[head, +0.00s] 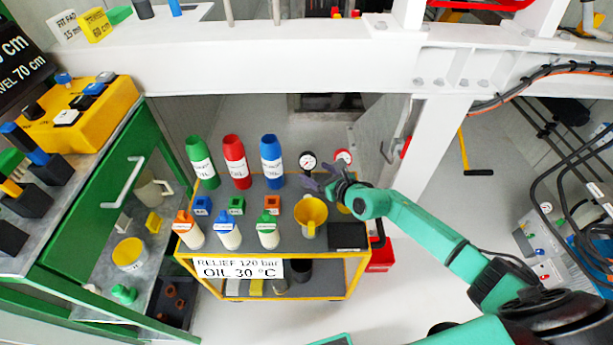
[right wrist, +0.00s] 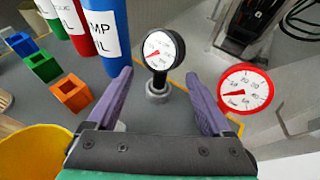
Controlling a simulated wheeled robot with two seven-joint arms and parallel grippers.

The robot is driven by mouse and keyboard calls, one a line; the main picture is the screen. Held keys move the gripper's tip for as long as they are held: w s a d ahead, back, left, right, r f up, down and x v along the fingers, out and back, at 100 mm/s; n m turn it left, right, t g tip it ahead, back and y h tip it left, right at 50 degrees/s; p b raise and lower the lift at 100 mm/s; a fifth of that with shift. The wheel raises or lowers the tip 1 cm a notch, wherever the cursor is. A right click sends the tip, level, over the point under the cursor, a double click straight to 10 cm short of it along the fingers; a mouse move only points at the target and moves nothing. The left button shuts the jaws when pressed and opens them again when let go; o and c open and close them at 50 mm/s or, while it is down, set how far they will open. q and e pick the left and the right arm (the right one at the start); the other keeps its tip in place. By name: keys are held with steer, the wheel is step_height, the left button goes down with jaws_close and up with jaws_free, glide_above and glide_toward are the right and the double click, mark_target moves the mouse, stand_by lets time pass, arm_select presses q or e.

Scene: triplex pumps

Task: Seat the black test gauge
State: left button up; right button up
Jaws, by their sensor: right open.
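The black test gauge (head: 308,162) has a white dial and black rim and stands upright near the back right of the cart. In the right wrist view the black gauge (right wrist: 160,50) stands on a grey fitting (right wrist: 157,91), ahead of and between my purple fingers. My right gripper (head: 328,184) is open and empty, with the gauge apart from both fingers; its fingers also show in the right wrist view (right wrist: 157,100). A red-rimmed gauge (head: 343,157) stands to the right, and in the right wrist view (right wrist: 246,90) it is just right of the right finger. My left gripper is not in view.
The cart (head: 263,238) also holds green, red and blue bottles (head: 235,163), small coloured square sockets (head: 237,205), orange-, blue- and green-capped white bottles (head: 228,233), a yellow jug (head: 310,214) and a black tray (head: 348,236). A white post (head: 432,150) rises at right.

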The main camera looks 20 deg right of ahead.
mark_target(308, 167)
steer(key=b+x, duration=0.3)
steer(key=x, duration=0.2)
steer(key=shift+w+f+b, duration=0.15)
steer(key=shift+f+b, duration=0.05)
steer(key=shift+b, duration=0.2)
steer(key=shift+w, duration=0.25)
steer(key=shift+r, duration=0.1)
steer(key=shift+s, duration=0.1)
steer(key=shift+c, duration=0.5)
jaws_close()
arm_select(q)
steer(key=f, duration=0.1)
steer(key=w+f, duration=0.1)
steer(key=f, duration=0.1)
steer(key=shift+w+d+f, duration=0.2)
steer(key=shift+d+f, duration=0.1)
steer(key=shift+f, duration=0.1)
arm_select(e)
steer(key=shift+r, duration=0.15)
